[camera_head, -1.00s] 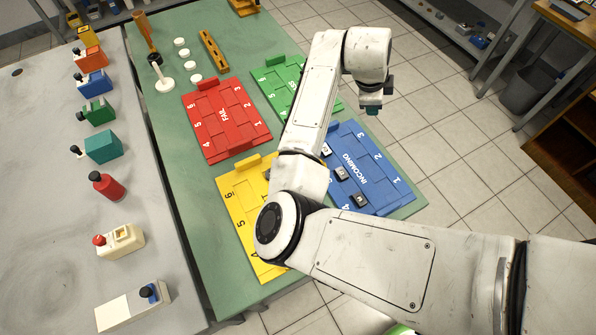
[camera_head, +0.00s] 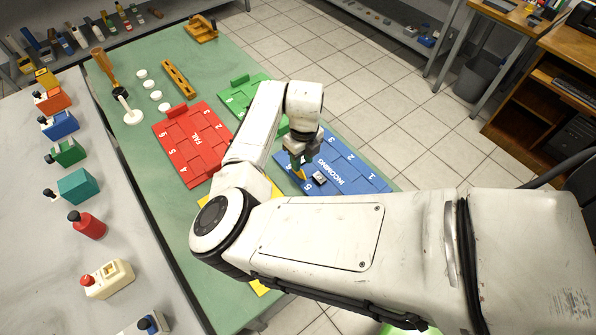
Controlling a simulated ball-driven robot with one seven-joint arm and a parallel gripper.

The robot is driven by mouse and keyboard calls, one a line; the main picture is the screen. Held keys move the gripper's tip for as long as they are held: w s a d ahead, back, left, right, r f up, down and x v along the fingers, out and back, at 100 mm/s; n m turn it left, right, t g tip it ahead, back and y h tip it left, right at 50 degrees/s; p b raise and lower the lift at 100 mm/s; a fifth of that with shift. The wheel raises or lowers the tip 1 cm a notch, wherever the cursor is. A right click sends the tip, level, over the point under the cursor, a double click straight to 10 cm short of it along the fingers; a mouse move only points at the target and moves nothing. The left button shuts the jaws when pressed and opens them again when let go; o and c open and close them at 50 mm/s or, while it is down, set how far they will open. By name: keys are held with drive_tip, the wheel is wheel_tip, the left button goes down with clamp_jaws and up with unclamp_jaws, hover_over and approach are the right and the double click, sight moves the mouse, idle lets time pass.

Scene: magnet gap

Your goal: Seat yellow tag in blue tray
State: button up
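The blue tray (camera_head: 345,168), marked INCOMING, lies on the right side of the green bench, its near part hidden behind my arm. My gripper (camera_head: 299,166) points down over the tray's left end, near its number 5. A small yellow piece (camera_head: 299,174), perhaps the yellow tag, shows at the fingertips. It is too small to tell whether the fingers grip it or whether it touches the tray. A dark tag (camera_head: 319,177) with a pale face sits in the tray just right of the fingertips.
The red FAIL tray (camera_head: 190,143) and green tray (camera_head: 238,97) lie to the left and beyond. A yellow tray (camera_head: 262,287) is mostly hidden under my arm.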

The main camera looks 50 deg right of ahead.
drive_tip(key=shift+w+a+f+p, duration=0.1)
drive_tip(key=shift+w+f+p, duration=0.1)
drive_tip(key=shift+f, duration=0.65)
drive_tip(key=shift+w+f+p, duration=0.1)
drive_tip(key=shift+f+p, duration=0.15)
drive_tip(key=shift+f, duration=0.6)
drive_tip(key=shift+w+a+f+p, duration=0.1)
drive_tip(key=shift+w+f+p, duration=0.1)
drive_tip(key=shift+f, duration=0.65)
drive_tip(key=shift+c, duration=0.4)
clamp_jaws()
